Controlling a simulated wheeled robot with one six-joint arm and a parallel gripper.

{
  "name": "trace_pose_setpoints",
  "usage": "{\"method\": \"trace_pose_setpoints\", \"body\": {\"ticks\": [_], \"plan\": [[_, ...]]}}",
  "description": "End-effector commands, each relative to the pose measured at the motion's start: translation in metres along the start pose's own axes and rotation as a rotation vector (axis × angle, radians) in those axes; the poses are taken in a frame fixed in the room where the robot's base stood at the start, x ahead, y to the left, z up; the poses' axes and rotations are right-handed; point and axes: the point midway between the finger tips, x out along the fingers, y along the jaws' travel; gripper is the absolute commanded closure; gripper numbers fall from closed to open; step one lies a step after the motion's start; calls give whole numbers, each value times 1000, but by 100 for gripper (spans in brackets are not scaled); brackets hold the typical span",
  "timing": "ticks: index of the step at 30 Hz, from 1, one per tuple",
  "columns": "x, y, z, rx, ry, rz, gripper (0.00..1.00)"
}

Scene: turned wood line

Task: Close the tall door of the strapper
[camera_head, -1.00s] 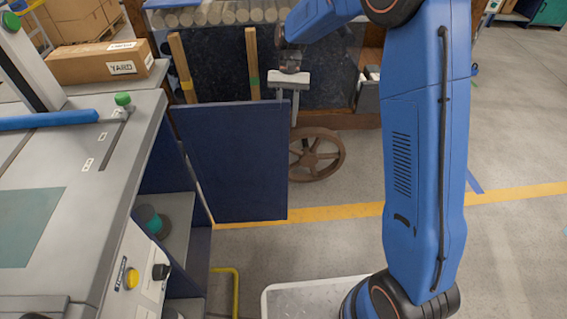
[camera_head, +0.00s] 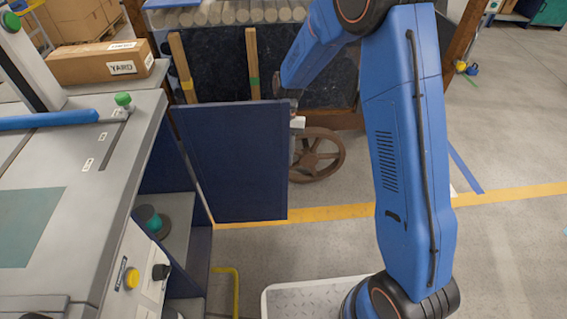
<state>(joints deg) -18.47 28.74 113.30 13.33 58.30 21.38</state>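The tall door (camera_head: 235,163) is a dark blue panel on the strapper (camera_head: 75,195), the grey machine at the left. The door stands swung open, out to the right of the cabinet, and shelves show inside the opening. My gripper (camera_head: 297,121) is at the door's upper right edge, mostly hidden behind the door and my wrist. Only a small pale part of it shows past the edge. I cannot tell whether it touches the door or whether its fingers are open.
A cart with a spoked wheel (camera_head: 318,155) and wooden posts stands behind the door. A yellow floor line (camera_head: 340,211) crosses the floor. A yellow bent rail (camera_head: 236,285) stands below the door.

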Motion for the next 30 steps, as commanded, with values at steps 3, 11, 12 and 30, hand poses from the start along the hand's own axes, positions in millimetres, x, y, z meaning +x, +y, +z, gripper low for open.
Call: {"method": "trace_pose_setpoints", "body": {"ticks": [3, 11, 12, 30], "plan": [[15, 0, 0, 0, -1, 0, 71], [28, 0, 0, 0, 1, 0, 71], [28, 0, 0, 0, 1, 0, 71], [28, 0, 2, 4, 1, -2, 100]]}}
